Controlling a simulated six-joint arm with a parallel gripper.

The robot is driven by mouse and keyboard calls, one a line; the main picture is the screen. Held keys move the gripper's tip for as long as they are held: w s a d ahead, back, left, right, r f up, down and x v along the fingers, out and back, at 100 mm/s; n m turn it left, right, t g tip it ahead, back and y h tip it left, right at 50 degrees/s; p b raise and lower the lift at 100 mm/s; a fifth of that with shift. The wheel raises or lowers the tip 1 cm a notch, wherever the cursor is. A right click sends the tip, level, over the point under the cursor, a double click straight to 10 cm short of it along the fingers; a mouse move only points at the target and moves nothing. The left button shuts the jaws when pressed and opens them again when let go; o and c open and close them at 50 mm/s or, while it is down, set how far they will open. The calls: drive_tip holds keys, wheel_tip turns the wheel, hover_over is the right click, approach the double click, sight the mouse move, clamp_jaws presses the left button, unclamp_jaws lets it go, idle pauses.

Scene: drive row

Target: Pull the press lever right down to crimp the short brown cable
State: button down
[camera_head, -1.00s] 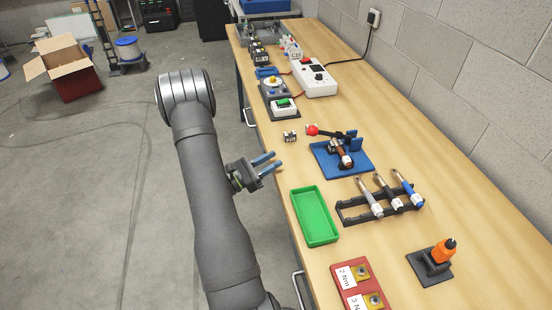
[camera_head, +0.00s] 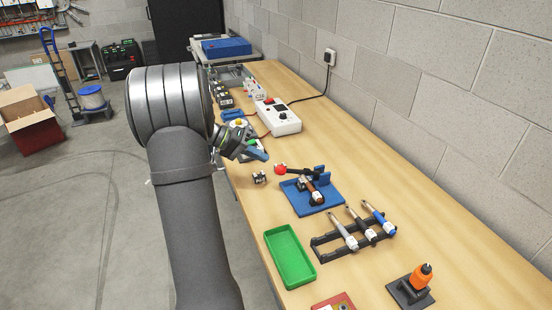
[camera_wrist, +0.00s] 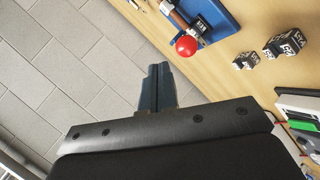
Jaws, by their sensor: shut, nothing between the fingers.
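The press stands on a blue base plate (camera_head: 326,201) on the bench. Its dark lever ends in a red ball knob (camera_head: 281,170) that points left in the head view. A brown part (camera_head: 313,190), perhaps the short brown cable, lies at the press; I cannot tell how it is seated. My gripper (camera_head: 266,157) is shut and empty, up and left of the red knob and apart from it. In the wrist view the closed blue fingers (camera_wrist: 158,72) point toward the bench edge, with the red knob (camera_wrist: 187,46) beyond them to the upper right.
Small black-and-white marked blocks (camera_head: 259,178) lie left of the press. A green tray (camera_head: 290,256) and a black rack (camera_head: 352,238) with several tools stand nearer. An orange-handled tool (camera_head: 420,278) is at lower right. A white control box (camera_head: 278,118) stands behind.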

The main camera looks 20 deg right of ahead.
wheel_tip(320, 180, up, 9)
drive_tip(key=w+m+t+y, duration=0.2)
drive_tip(key=m+t+y, duration=0.15)
drive_tip(key=m, duration=0.45)
drive_tip(key=shift+g, duration=0.35)
drive_tip(key=x, duration=1)
drive_tip(key=shift+w+d+f, duration=0.15)
drive_tip(key=shift+d+f, duration=0.1)
drive_tip(key=shift+d, duration=0.05)
drive_tip(key=shift+a+f, duration=0.15)
drive_tip(key=shift+f, duration=0.4)
drive_tip(key=shift+a+f, duration=0.2)
drive_tip(key=shift+f, duration=1)
drive_tip(key=shift+a+f, duration=0.1)
drive_tip(key=a+f, duration=0.1)
drive_tip(key=f, duration=0.1)
drive_tip(key=f+h, duration=0.1)
drive_tip(key=f, duration=0.1)
drive_tip(key=a+f+h, duration=0.1)
drive_tip(key=f, duration=0.1)
drive_tip(key=shift+a+f+h, duration=0.2)
drive_tip(key=shift+a+h, duration=0.05)
drive_tip(key=shift+a, duration=0.15)
drive_tip(key=shift+s+a+f+m, duration=0.2)
drive_tip(key=shift+s+f+m, duration=0.1)
drive_tip(key=shift+f, duration=0.3)
